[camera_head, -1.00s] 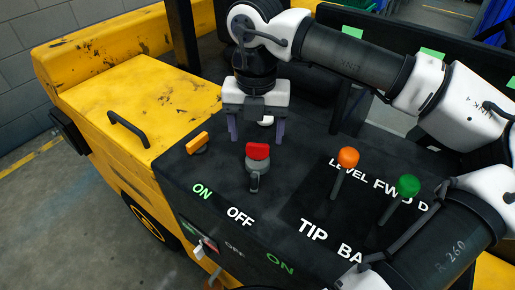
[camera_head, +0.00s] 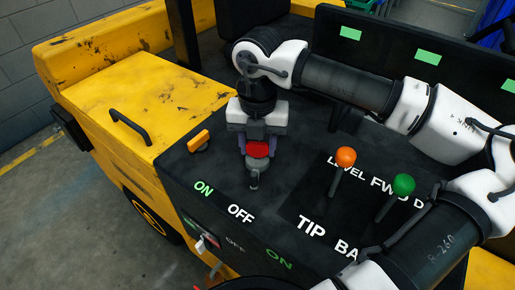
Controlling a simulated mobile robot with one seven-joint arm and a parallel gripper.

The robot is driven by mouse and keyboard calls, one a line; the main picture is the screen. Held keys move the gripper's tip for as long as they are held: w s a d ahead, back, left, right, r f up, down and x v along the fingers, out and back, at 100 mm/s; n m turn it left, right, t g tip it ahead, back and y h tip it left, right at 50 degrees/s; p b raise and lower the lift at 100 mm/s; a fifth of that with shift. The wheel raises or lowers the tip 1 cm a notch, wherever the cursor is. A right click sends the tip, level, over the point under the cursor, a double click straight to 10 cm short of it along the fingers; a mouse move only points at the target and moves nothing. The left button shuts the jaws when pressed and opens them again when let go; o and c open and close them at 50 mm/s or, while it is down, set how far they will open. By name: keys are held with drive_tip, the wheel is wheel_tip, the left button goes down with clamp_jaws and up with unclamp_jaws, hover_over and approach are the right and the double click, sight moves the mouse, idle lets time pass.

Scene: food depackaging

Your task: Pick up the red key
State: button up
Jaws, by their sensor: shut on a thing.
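The red key (camera_head: 257,149) sits in a dark metal switch (camera_head: 253,177) on the black control panel, just above the white OFF label. My gripper (camera_head: 257,145) points down over the panel and is shut on the red key, with a purple-grey finger on each side of it. The key appears still at the switch; whether it is clear of it cannot be told. The gripper's body hides part of the panel behind the key.
A yellow-orange knob (camera_head: 199,141) is left of the key. An orange-topped lever (camera_head: 345,157) and a green-topped lever (camera_head: 403,185) stand to the right. A white toggle switch (camera_head: 205,242) is at the front left. My arm spans the right side.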

wheel_tip(320, 180, up, 10)
drive_tip(key=shift+b, duration=1.1)
drive_tip(key=shift+f, duration=0.1)
